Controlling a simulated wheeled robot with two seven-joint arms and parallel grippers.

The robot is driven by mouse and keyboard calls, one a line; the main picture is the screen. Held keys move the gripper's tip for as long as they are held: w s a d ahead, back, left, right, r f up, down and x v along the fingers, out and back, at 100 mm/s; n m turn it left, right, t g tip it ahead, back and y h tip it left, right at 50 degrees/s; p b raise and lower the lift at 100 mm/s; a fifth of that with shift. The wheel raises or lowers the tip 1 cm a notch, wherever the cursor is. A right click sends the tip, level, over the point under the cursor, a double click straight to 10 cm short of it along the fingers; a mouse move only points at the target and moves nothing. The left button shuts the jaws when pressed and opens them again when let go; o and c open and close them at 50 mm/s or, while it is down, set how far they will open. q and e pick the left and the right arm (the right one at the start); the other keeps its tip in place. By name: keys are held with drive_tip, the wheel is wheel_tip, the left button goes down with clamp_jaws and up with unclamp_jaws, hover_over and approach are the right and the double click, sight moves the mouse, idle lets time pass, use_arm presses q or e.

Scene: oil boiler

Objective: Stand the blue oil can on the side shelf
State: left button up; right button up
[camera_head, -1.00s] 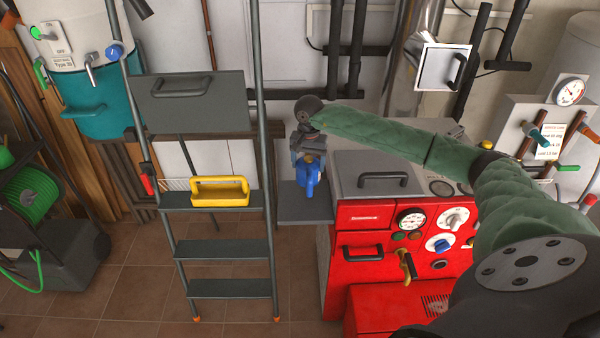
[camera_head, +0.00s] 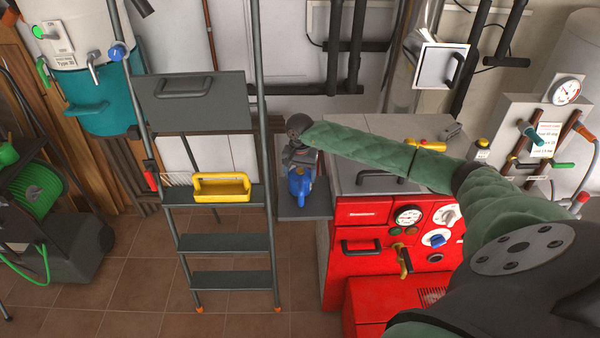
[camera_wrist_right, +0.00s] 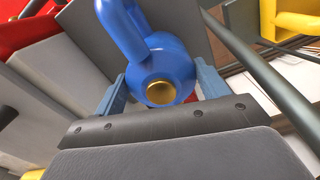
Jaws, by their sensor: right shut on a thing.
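The blue oil can (camera_head: 300,188) is at the grey side shelf (camera_head: 290,212), left of the red boiler. My right gripper (camera_head: 299,168) is shut on the can from above and behind in the head view. In the right wrist view the can (camera_wrist_right: 160,45) sits between the two blue-grey fingers, its handle loop toward the top and a brass-coloured round part facing the camera. The can overlaps the shelf in the head view; I cannot tell whether its base touches it. My left gripper is not in view.
The red boiler (camera_head: 370,275) with its grey top stands right of the shelf. A stepladder (camera_head: 225,243) with a yellow tray (camera_head: 221,187) stands close on the left. Dark pipes (camera_head: 345,70) run along the wall behind. The shelf's front edge is bare.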

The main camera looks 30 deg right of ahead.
drive_tip(key=o, duration=1.1)
drive_tip(key=shift+o, duration=0.3)
